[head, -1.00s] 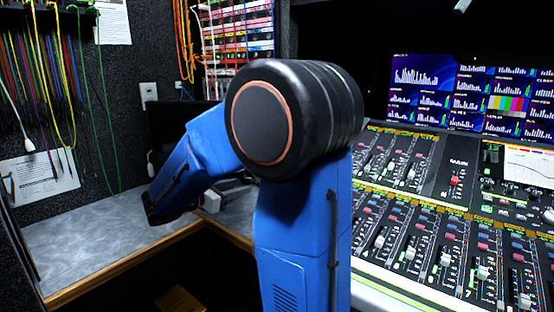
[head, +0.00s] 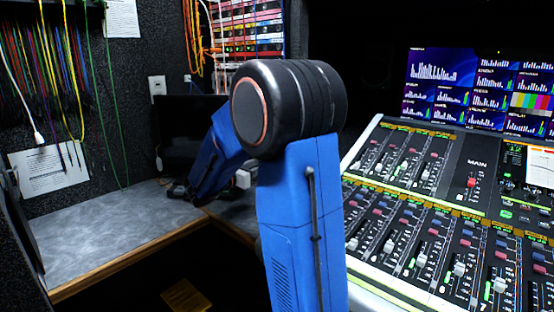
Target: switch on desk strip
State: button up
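No strip can be made out clearly on the grey desk (head: 110,232) at the left. A small white block (head: 243,179) sits at the back of the desk, partly hidden behind my blue arm; I cannot tell whether it is the desk strip. My gripper (head: 178,190) is dark and small at the end of the arm, low over the back part of the desk, to the left of the white block. Its fingers are too dark and small to show whether they are open or shut.
A dark monitor (head: 187,128) stands at the back of the desk. Coloured cables (head: 70,90) hang on the left wall. A mixing console (head: 440,210) fills the right. The desk's front left is clear.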

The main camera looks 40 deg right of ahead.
jog(key=d, duration=0.8)
jog(key=shift+w+d, duration=0.25)
jog(key=shift+w, duration=0.1)
